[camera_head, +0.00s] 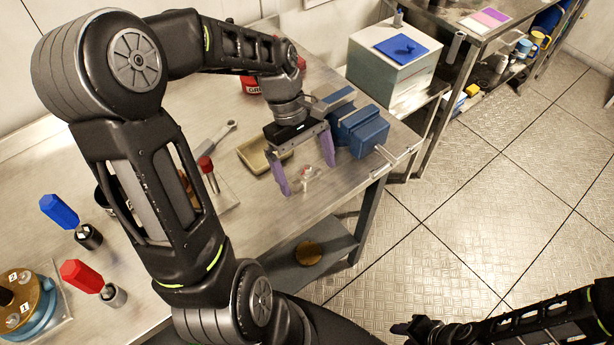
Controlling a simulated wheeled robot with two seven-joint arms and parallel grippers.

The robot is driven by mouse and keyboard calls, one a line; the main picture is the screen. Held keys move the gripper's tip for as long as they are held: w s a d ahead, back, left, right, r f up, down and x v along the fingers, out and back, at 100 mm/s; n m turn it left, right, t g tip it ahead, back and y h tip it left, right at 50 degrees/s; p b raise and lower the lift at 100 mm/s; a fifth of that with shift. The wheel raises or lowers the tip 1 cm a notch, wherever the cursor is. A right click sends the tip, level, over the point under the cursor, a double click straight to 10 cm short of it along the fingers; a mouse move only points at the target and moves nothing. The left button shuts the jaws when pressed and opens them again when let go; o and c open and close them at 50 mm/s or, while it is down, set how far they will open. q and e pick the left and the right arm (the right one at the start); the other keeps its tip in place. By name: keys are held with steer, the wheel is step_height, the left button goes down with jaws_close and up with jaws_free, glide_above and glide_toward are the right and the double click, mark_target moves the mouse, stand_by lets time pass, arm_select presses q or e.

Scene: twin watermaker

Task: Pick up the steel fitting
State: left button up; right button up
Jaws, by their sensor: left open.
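My left gripper (308,177) reaches over the workbench from the left and points down, its two purple fingers spread apart. A small shiny piece (306,174), which looks like the steel fitting, lies on the bench top between the fingertips. It is too small to make out its shape, and I see no finger clearly touching it. Of my right arm only dark links show at the bottom right; its fingers are not in view.
A blue vise (361,132) stands just right of the left gripper, near the workbench (215,258) edge. A shallow beige tray (253,157) lies behind left. The floor right is clear.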

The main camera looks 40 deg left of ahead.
arm_select(q)
steer(key=shift+c, duration=0.3)
steer(key=c, duration=1.6)
steer(key=shift+o, duration=0.2)
step_height(320, 180, up, 10)
steer(key=shift+r+b, duration=0.1)
steer(key=shift+b, duration=0.25)
